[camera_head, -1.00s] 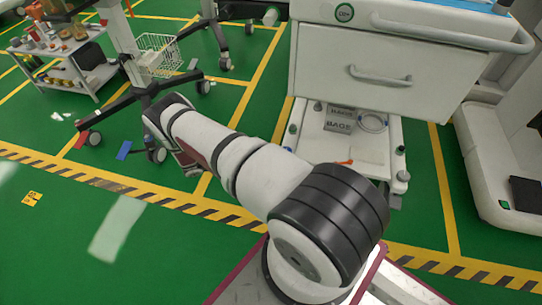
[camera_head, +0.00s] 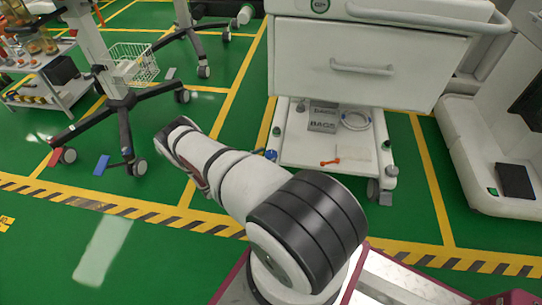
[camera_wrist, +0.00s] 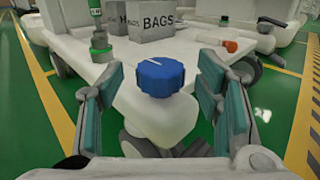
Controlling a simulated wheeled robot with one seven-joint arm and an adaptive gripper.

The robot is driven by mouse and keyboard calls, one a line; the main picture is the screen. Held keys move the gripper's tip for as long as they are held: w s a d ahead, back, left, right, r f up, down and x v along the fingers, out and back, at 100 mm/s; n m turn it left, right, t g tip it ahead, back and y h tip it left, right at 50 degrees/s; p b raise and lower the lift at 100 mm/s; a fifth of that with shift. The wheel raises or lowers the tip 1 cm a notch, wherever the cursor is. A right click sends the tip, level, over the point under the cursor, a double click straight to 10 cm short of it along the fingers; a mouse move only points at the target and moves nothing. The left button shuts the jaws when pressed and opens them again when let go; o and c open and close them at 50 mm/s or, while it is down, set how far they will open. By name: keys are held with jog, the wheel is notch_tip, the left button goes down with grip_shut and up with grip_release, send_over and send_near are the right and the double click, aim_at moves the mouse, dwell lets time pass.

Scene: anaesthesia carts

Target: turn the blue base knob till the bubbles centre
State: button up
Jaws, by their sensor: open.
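The blue base knob (camera_wrist: 161,75) shows in the wrist view, with a white mark on its top. It sits on the near corner of the cart's white base (camera_wrist: 208,42). My gripper (camera_wrist: 165,100) is open, with one finger on each side of the knob and a visible gap to it. A green-topped vial (camera_wrist: 97,25) stands on the base to the left; I cannot make out any bubbles in it.
A wheeled stand (camera_head: 125,105) with a wire basket (camera_head: 133,62) is at left. Open green floor lies in front.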

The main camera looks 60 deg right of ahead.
aim_at(271, 153)
jog(key=shift+b+x, duration=0.3)
jog(key=shift+x, duration=1.45)
jog(key=c, duration=1.2)
jog(key=shift+o, duration=0.2)
